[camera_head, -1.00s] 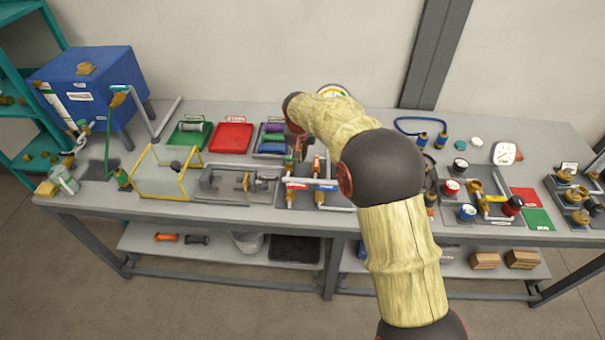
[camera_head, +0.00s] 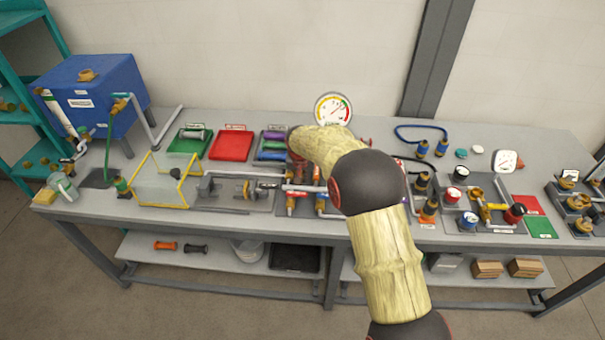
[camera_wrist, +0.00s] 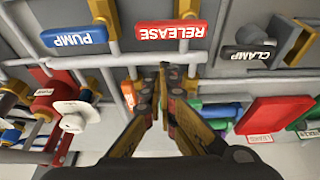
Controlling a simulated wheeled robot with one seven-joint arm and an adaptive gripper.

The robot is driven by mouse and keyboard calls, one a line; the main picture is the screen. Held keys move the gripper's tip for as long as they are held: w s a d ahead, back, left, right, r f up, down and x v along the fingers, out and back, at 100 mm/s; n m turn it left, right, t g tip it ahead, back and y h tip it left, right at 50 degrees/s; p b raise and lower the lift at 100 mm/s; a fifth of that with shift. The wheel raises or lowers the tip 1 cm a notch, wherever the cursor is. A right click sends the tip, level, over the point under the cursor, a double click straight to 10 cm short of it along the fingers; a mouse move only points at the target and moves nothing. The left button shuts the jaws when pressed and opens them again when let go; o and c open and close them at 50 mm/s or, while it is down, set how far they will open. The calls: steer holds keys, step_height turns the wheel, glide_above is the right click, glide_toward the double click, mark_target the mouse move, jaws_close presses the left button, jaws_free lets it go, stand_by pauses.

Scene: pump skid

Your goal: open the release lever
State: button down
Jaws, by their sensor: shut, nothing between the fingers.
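The red RELEASE label plate (camera_wrist: 170,31) lies just beyond my gripper's fingertips in the wrist view, upside down. My gripper (camera_wrist: 162,72) is shut and empty, its tips close to the grey pipe below that plate. Whether they touch anything I cannot tell. An orange handle-like part (camera_wrist: 128,94) with a pale tag stands just left of the fingers; I cannot tell for certain whether it is the release lever. Brass fittings show on both sides, partly hidden by the fingers. In the head view my arm hides much of this area.
The blue PUMP plate (camera_wrist: 75,38) is left and the dark CLAMP plate (camera_wrist: 248,53) right in the wrist view. A red valve body (camera_wrist: 45,90) stands at the left. A round gauge (camera_head: 333,108) stands behind my arm. A red tray (camera_head: 231,143) lies left of it.

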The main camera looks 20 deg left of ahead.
mark_target(303, 193)
steer(key=shift+s+d, duration=0.15)
steer(key=shift+s, duration=0.4)
steer(key=shift+s+d, duration=0.15)
steer(key=shift+s, duration=0.4)
